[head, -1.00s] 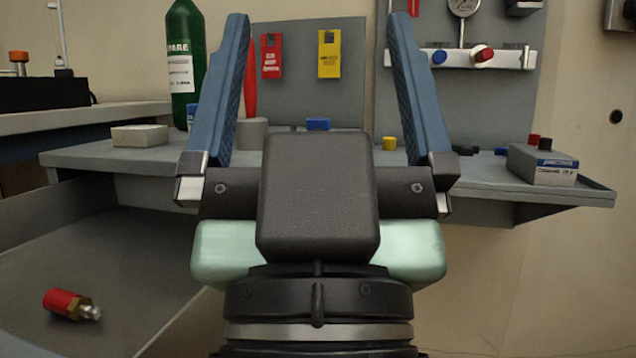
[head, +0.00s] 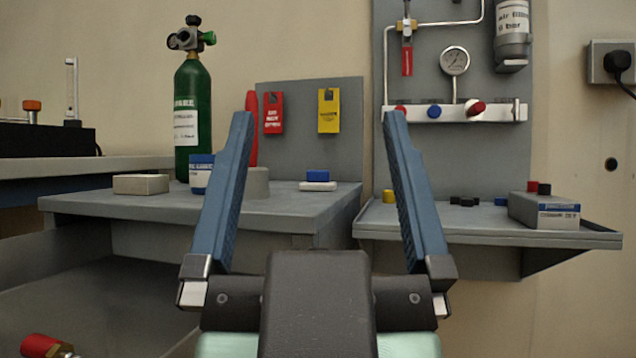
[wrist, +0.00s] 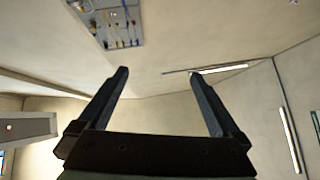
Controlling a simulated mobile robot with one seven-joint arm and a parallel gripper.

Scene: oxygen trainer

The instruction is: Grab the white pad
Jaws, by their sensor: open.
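A thin white pad (head: 318,187) lies flat on the grey bench top, near its right side, with a blue block (head: 318,175) on top of it. I cannot tell whether the two are joined. My gripper (head: 320,115) is open and empty, with its two blue fingers pointing up. In the head view the pad shows between the fingers, behind them and apart from them. The wrist view shows my open gripper (wrist: 160,74) against walls and ceiling, with no pad visible.
A green gas bottle (head: 188,115), a cream block (head: 141,184), a blue-and-white box (head: 201,174) and a grey cylinder (head: 257,183) stand on the bench (head: 110,208). A lower tray (head: 480,238) at right holds a grey box (head: 540,209). A red fitting (head: 45,346) lies lower left.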

